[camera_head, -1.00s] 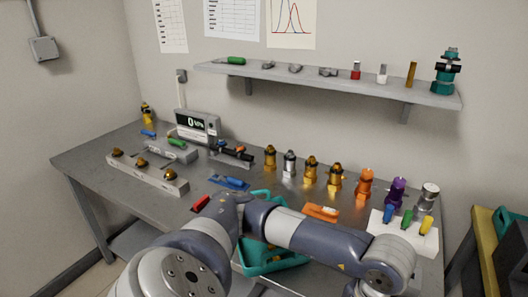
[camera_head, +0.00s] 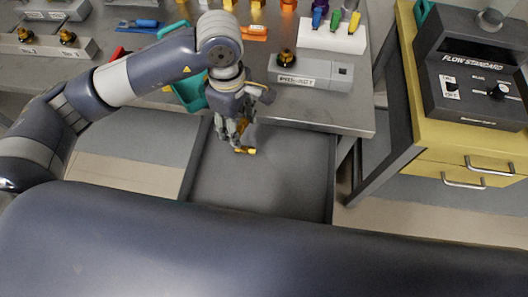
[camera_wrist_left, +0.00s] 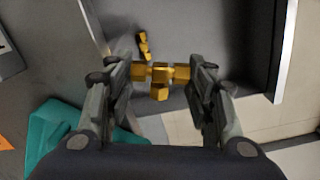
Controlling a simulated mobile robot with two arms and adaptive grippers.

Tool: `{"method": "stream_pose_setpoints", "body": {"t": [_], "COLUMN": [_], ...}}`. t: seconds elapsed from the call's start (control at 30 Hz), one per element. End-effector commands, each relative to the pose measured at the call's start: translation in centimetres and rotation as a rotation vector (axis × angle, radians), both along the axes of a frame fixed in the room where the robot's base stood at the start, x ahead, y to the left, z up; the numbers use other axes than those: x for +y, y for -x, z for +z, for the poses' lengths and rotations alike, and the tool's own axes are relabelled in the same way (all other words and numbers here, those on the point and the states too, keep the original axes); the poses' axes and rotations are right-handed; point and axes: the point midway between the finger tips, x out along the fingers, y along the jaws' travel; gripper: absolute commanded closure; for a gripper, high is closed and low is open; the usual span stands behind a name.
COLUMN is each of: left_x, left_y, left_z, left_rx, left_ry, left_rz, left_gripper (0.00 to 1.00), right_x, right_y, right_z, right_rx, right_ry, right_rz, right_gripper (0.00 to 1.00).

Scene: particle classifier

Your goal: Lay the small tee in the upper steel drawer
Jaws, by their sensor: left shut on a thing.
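My left gripper (camera_head: 240,148) points down over the open steel drawer (camera_head: 290,175), which is pulled out from under the bench. It is shut on the small tee (camera_head: 248,151), a brass-coloured piece with stubby ends. In the left wrist view the tee (camera_wrist_left: 160,73) sits between the two fingers (camera_wrist_left: 161,82), above the drawer floor. Another brass-coloured fitting (camera_wrist_left: 143,45) lies in the drawer just beyond the tee; my gripper partly hides it in the head view. My right gripper is not in view.
The bench edge (camera_head: 310,125) runs behind the drawer. A turquoise tray (camera_head: 190,92) is near my left wrist. A grey block with a brass knob (camera_head: 312,75) and a white holder (camera_head: 333,37) stand on the bench. A yellow cabinet (camera_head: 450,140) is at right. Most drawer floor is clear.

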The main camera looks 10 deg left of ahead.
Motion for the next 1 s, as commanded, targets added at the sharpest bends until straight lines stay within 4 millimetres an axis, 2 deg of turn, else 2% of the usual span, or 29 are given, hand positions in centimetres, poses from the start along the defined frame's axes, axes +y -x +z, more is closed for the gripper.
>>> {"method": "stream_pose_setpoints", "body": {"t": [0.17,0.7,0.83,1.0], "left_x": [-2.6,-9.9,-11.0,-11.7], "left_y": [-1.3,-3.9,-4.1,-4.3], "left_z": [-0.1,0.2,0.4,0.4], "left_rx": [0.014,0.03,0.027,0.024], "left_ry": [-0.001,-0.024,-0.027,-0.029], "left_rz": [0.385,1.538,1.724,1.851], "left_gripper": [0.79,0.79,0.79,0.79], "right_x": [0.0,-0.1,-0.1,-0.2], "right_y": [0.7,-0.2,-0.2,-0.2], "right_z": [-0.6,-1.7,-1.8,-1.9], "right_rx": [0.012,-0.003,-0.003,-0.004], "right_ry": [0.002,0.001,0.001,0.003], "right_rz": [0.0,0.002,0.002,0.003], "right_gripper": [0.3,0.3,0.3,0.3]}}
